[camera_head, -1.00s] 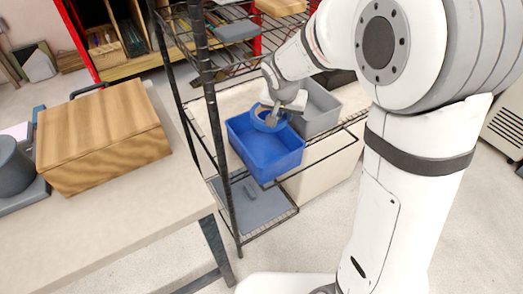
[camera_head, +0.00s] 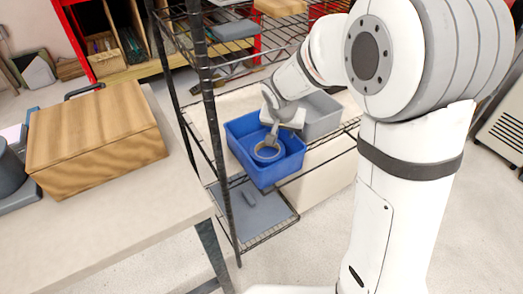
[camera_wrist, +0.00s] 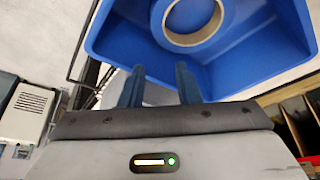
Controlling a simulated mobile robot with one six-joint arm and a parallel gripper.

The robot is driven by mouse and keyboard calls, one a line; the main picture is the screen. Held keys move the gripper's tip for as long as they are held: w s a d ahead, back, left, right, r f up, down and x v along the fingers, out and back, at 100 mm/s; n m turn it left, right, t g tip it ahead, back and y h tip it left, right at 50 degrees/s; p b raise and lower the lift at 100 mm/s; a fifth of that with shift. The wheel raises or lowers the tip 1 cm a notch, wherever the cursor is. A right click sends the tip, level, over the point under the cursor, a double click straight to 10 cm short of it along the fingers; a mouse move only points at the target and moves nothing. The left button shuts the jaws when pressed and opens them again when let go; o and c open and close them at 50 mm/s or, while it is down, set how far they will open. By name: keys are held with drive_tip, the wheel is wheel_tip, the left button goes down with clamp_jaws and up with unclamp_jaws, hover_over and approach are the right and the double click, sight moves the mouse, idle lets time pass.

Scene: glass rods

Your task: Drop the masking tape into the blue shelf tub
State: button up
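The masking tape (camera_head: 267,157) is a blue ring with a tan core. It is inside the walls of the blue shelf tub (camera_head: 264,180); I cannot tell whether it lies flat on the floor of the tub. My gripper (camera_head: 270,140) is over the tub, just above and behind the tape. In the wrist view the two fingers (camera_wrist: 158,78) are spread with nothing between them. There the tape (camera_wrist: 160,22) sits beyond the fingertips, against the blue tub (camera_wrist: 245,62), apart from the fingers.
The tub stands on a black wire shelf rack (camera_head: 208,85). A grey tub (camera_head: 322,117) is right beside it. A lower shelf holds a grey sheet (camera_head: 250,212). A wooden box (camera_head: 95,140) sits on the table (camera_head: 110,220) to the left.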

drive_tip(key=shift+o, duration=1)
drive_tip(key=v, duration=0.7)
drive_tip(key=shift+s+r+p, duration=0.2)
drive_tip(key=shift+r+p, duration=0.15)
drive_tip(key=shift+p, duration=0.05)
drive_tip(key=shift+r, duration=0.1)
drive_tip(key=s+d+r+n+p, duration=0.1)
drive_tip(key=s+d+r+p, duration=0.2)
drive_tip(key=s, duration=0.4)
drive_tip(key=s+d+r+g+p, duration=0.1)
drive_tip(key=s+d+r+p, duration=0.2)
drive_tip(key=s, duration=0.4)
drive_tip(key=s+d+r+n+y+p, duration=0.1)
drive_tip(key=s+d+r+p, duration=0.2)
drive_tip(key=s+d+r, duration=0.2)
drive_tip(key=shift+s+d+n+g, duration=0.3)
drive_tip(key=shift+s+d, duration=0.25)
drive_tip(key=shift+s, duration=0.65)
